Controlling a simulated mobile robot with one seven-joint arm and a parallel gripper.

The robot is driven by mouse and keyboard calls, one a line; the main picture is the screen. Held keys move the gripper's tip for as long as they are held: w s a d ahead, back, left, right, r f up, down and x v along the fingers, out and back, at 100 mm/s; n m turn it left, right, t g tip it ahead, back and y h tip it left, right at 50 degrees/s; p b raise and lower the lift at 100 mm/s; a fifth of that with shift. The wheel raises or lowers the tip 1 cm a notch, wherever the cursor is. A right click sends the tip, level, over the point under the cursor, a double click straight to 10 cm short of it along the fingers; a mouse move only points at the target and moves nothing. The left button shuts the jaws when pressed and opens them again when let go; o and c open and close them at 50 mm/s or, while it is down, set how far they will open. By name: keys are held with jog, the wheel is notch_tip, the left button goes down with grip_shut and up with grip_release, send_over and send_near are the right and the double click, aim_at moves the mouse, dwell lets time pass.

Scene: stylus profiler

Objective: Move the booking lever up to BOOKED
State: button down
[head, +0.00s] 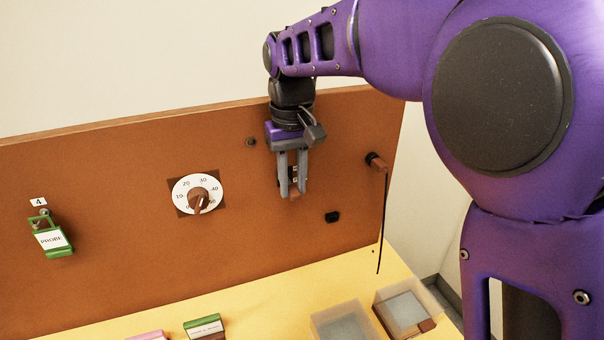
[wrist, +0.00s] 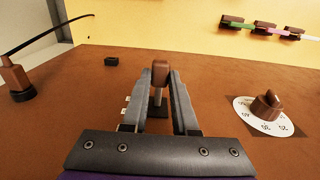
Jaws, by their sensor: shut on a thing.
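The booking lever (head: 293,193) is on the brown upright panel, right of the dial, and has a brown knob. Its knob also shows in the wrist view (wrist: 160,70), with a dark stem below it in that picture. My gripper (head: 291,190) points down along the panel, and its two fingers are shut on the lever's knob. The fingers (wrist: 161,82) stand on both sides of the knob in the wrist view. Small white labels (wrist: 126,106) beside the lever are mostly hidden by my fingers and cannot be read.
A numbered dial (head: 198,195) with a brown knob is left of the lever. A green PROBE tag (head: 53,240) hangs at far left. Clear trays (head: 343,322) stand on the yellow table.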

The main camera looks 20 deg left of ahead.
aim_at(293, 188)
jog(key=c, duration=0.7)
grip_release()
jog(key=shift+r, duration=0.1)
notch_tip(293, 188, up, 17)
jog(key=shift+d+r, duration=0.1)
jog(key=shift+r, duration=0.05)
